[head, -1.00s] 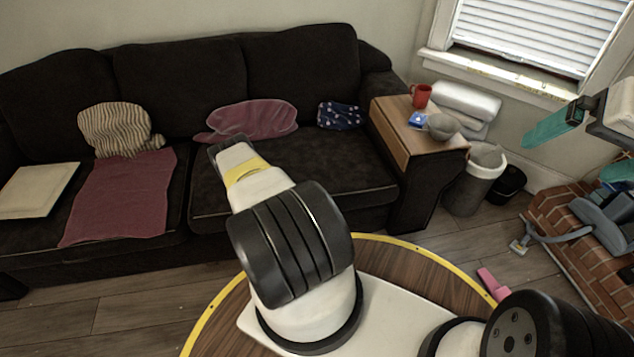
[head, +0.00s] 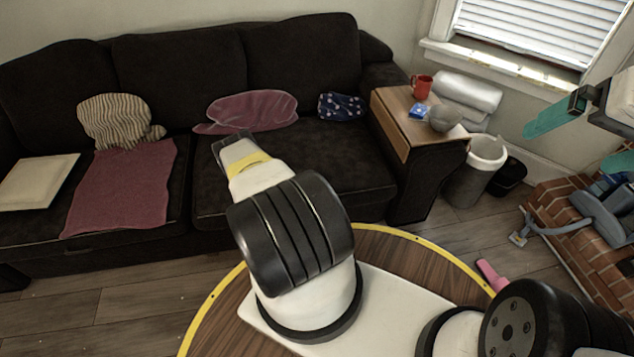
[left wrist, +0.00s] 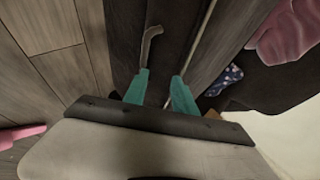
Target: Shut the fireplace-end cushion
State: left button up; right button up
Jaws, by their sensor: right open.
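The dark sofa's right seat cushion (head: 320,160), at the end towards the brick fireplace (head: 565,200), looks flat in the head view. Its left part is behind my left arm, and I cannot tell whether it is raised. My left gripper (left wrist: 160,75) shows in the left wrist view with its teal fingers apart and nothing between them. Beyond the fingertips is a curved metal handle (left wrist: 150,38) on a dark sofa surface; I see no contact. My left fingers do not show in the head view. My right gripper (head: 565,150) is open and empty at the right edge.
Maroon pillow (head: 250,108) and blue pillow (head: 341,108) lie at the back of the seat.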

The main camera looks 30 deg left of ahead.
pick_arm(q)
jog(key=v, duration=0.7)
jog(key=shift+s+r, duration=0.2)
jog(key=shift+s, duration=0.15)
